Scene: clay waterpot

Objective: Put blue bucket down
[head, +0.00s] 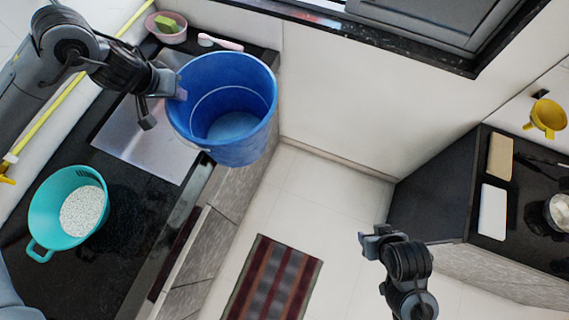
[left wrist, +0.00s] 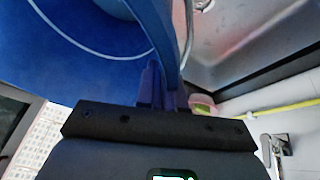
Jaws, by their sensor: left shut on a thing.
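The blue bucket (head: 228,142) is upright and looks empty, with a pale line around its inside. In the head view it overlaps the right part of the metal sink (head: 150,140) and the counter's front edge; I cannot tell how high it is. My left gripper (head: 178,88) is shut on the bucket's rim at its left side. In the left wrist view, the fingers (left wrist: 160,88) grip the blue rim (left wrist: 165,40). My right gripper (head: 368,243) is away from the bucket, over the floor near the right counter; its finger opening is unclear.
A teal handled container (head: 50,215) with white grains stands on the black counter left of the bucket. A pink bowl (head: 160,35) with a green sponge and a pink-handled brush (head: 220,42) lie behind the sink. A striped rug (head: 272,280) lies on the floor. Dark bare counter lies around the teal container.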

